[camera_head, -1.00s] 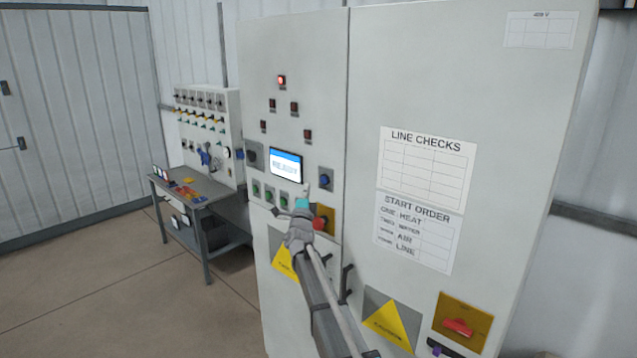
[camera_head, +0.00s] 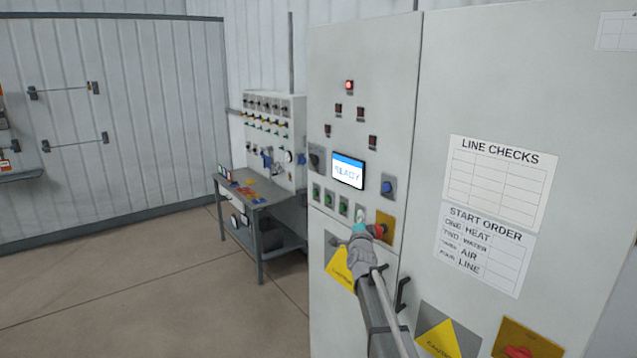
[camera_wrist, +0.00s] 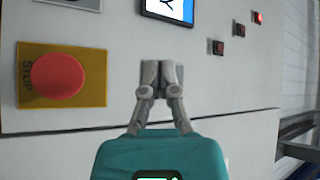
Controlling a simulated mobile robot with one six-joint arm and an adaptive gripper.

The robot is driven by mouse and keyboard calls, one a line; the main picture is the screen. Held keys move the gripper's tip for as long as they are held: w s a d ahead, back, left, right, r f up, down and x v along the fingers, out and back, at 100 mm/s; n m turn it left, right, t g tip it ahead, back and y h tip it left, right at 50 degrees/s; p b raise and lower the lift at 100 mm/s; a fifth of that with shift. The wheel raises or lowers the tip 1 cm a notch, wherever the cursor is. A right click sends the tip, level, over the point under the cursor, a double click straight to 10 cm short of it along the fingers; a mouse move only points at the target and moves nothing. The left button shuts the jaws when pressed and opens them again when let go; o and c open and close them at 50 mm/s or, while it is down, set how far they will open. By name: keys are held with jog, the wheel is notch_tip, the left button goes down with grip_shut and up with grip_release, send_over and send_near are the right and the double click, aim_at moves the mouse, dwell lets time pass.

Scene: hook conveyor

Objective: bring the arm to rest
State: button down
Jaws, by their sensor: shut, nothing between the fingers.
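My gripper (camera_wrist: 161,80) is shut and empty in the wrist view, its fingertips together in front of the pale cabinet face. The red stop button (camera_wrist: 58,76) on its yellow plate is left of the fingers there. In the head view my arm reaches up from the lower right, and my gripper (camera_head: 358,230) is in front of the cabinet (camera_head: 390,130), just left of the stop button. Its fingertips are hard to make out there. I cannot tell whether it touches the panel. The screen (camera_head: 348,171) reads READY.
A red lamp (camera_head: 349,86) glows above several dark lamps. Green buttons and a blue knob (camera_head: 388,186) surround the screen. Black door handles (camera_head: 402,294) stand out near my arm. A workbench (camera_head: 262,205) stands left of the cabinet. The floor at left is clear.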

jog(key=s+a+f+n+g+y+b, duration=0.1)
jog(key=s+f+n+g+y+b, duration=0.3)
jog(key=s+f, duration=0.6)
jog(key=s+a+f+n+g+b, duration=0.1)
jog(key=s+f+n+g+b, duration=0.35)
jog(key=f, duration=0.85)
jog(key=s+d+f+n+g+b, duration=0.1)
jog(key=s+f+g, duration=0.3)
jog(key=s, duration=0.5)
jog(key=s+d+f+n+g+h+b, duration=0.1)
jog(key=s+d+f+n+g+b, duration=0.1)
jog(key=s+f, duration=0.4)
jog(key=s+d+f+n+g+b, duration=0.1)
jog(key=s+f+n+g, duration=0.2)
jog(key=s, duration=1)
jog(key=shift+d+f+g+h+b, duration=0.15)
jog(key=shift+f+g+h+b, duration=0.2)
jog(key=shift+f+g, duration=1.05)
jog(key=shift+r+g, duration=0.45)
jog(key=shift+r, duration=0.05)
